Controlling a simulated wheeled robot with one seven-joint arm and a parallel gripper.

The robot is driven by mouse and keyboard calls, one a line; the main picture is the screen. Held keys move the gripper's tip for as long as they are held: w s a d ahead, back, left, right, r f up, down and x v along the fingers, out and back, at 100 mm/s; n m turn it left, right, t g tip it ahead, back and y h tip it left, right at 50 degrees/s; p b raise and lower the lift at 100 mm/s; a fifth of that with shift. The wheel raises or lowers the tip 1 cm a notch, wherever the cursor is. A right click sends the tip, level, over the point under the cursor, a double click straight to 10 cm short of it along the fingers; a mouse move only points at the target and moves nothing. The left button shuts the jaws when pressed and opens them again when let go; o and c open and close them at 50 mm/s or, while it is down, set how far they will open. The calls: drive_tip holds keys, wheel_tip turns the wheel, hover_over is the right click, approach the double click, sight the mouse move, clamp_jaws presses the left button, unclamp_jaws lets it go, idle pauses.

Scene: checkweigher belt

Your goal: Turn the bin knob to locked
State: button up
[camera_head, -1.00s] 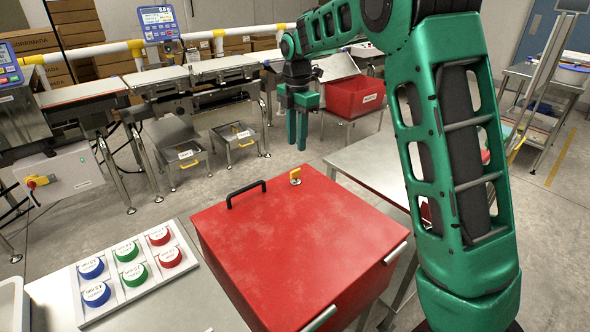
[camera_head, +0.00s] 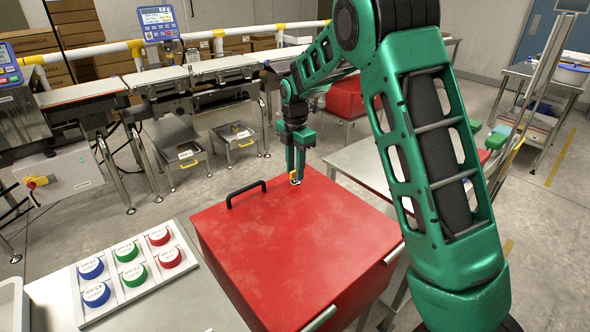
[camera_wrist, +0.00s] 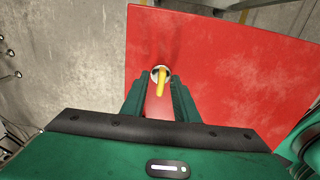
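The red bin (camera_head: 300,235) has a flat lid with a black handle (camera_head: 246,193). The yellow bin knob (camera_head: 294,177) sits on a pale round base near the lid's far edge. In the wrist view the knob (camera_wrist: 162,80) points along the picture's vertical, between the fingertips. My gripper (camera_head: 297,176) points down over the knob, with a finger on each side. In the wrist view my gripper (camera_wrist: 157,88) is open, with a visible gap between the fingers and the knob. Part of the knob is hidden by a finger in the head view.
A tray of blue, green and red round pucks (camera_head: 128,272) lies left of the bin. A metal table (camera_head: 365,165) stands behind and right of the bin. The checkweigher belt (camera_head: 160,77) runs along the back. Open floor lies between.

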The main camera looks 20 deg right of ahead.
clamp_jaws()
drive_tip(key=shift+w+r+m, duration=0.1)
drive_tip(key=shift+m, duration=0.3)
drive_tip(key=m, duration=0.8)
drive_tip(key=shift+w+r, duration=0.1)
drive_tip(key=m, duration=0.4)
drive_tip(key=shift+m, duration=2.7)
